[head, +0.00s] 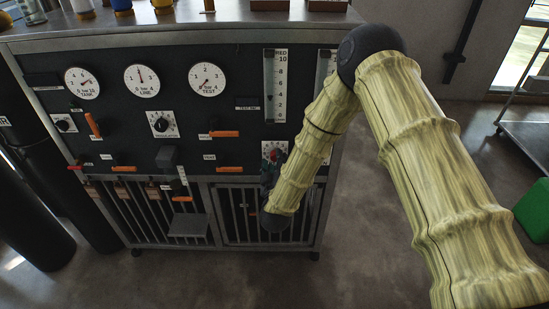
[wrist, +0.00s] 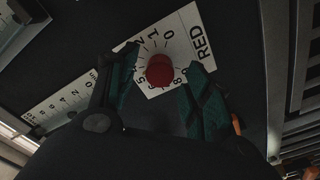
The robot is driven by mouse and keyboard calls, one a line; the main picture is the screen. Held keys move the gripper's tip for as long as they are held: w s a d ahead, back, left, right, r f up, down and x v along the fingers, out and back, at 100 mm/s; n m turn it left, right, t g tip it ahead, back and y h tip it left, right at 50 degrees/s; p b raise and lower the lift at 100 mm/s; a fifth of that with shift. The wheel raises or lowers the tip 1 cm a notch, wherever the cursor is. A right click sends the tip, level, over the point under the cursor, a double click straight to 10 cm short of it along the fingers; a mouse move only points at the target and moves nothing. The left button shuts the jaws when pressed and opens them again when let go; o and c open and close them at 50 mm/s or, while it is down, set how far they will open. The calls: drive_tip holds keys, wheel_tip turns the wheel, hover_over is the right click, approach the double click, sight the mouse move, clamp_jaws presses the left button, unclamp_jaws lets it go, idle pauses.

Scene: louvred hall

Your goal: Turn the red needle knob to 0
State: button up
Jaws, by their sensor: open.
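The red needle knob (wrist: 159,70) is a round red cap on a white dial plate (wrist: 182,42) marked RED, with numbers and tick marks around it. In the head view the knob (head: 274,154) shows low on the right of the dark panel, partly hidden by my arm. My gripper (wrist: 162,62) is open, with one green-padded finger on each side of the knob. I see dark gaps between the fingers and the knob, and cannot tell how near the fingertips are to the plate. No pointer on the knob is clear, so its setting cannot be read.
The panel (head: 130,135) carries several gauges, orange lever handles and a regulator knob (head: 160,124). The RED flow tube (head: 274,85) stands above the knob. A barred cage front (head: 240,215) lies below. A trolley (head: 525,135) stands far right, over open floor.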

drive_tip(key=shift+w, duration=0.5)
drive_tip(key=shift+w, duration=0.1)
drive_tip(key=shift+w, duration=0.75)
clamp_jaws()
